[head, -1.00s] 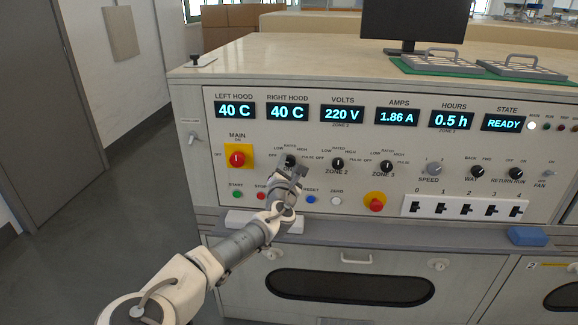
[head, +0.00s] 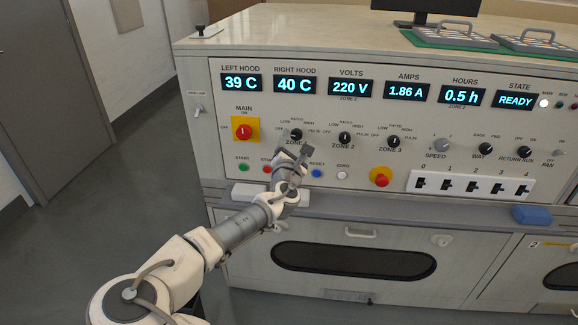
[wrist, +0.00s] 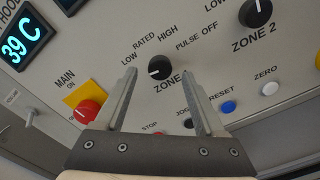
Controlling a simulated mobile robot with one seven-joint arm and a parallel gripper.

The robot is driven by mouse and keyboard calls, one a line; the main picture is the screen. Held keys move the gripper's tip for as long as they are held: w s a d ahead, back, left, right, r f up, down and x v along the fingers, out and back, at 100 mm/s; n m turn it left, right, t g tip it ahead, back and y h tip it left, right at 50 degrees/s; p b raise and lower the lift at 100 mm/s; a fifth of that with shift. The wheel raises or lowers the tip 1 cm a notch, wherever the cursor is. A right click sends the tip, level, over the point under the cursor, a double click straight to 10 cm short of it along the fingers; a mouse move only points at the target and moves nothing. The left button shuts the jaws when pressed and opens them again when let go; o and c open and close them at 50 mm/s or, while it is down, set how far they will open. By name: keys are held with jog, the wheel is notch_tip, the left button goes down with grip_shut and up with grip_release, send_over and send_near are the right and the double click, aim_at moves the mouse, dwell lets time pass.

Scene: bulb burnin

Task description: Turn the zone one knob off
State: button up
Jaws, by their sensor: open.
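The zone one knob (head: 296,135) is a round black knob on the grey panel, left of the zone 2 knob (head: 345,138). In the wrist view the zone one knob (wrist: 159,67) shows between my fingertips, with its ZONE label partly covered. Its small white mark points to the lower left in that view, towards my left finger; any label there is hidden. My gripper (wrist: 158,72) is open and empty, its fingers either side of the knob in the picture. Contact cannot be told. In the head view my gripper (head: 299,155) is just below the knob.
The red main switch (head: 244,132) on its yellow plate is to the left. Coloured push buttons, including a blue one (head: 317,173), sit below the knobs. A red emergency button (head: 381,178) is to the right. A grey ledge (head: 400,204) runs underneath.

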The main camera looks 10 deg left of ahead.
jog(key=s+p, duration=0.1)
jog(key=s, duration=1.4)
jog(key=shift+a+p, duration=0.25)
jog(key=shift+p, duration=0.1)
jog(key=shift+w, duration=0.1)
